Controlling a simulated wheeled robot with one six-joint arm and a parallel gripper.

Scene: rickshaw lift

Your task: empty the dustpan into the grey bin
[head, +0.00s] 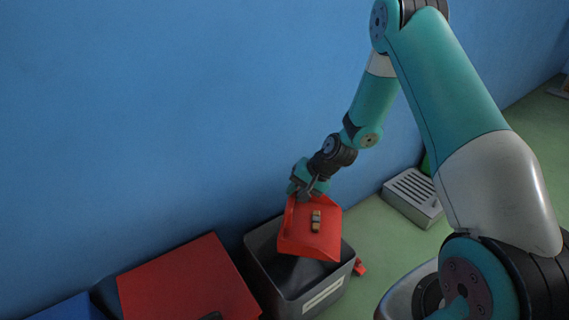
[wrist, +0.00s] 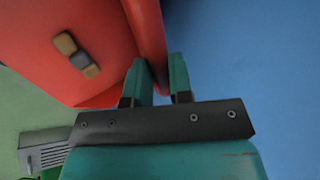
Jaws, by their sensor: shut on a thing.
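The red dustpan (head: 306,240) is held above the grey bin (head: 267,250) in the head view, and it also fills the upper left of the wrist view (wrist: 110,25). A small piece with tan and dark bands (head: 316,220) lies on the dustpan; it also shows in the wrist view (wrist: 76,55). My gripper (head: 306,194) is shut on the dustpan's raised edge; its fingers show on both sides of that edge in the wrist view (wrist: 160,80). The bin stands on the floor against the blue wall, with a pale label on its front. The dustpan hides part of the bin's opening.
A red box-like thing (head: 185,280) stands left of the bin, with a blue one (head: 75,308) beyond it. A grey slotted box (head: 413,195) stands by the wall at right. A small red object (head: 359,267) lies beside the bin.

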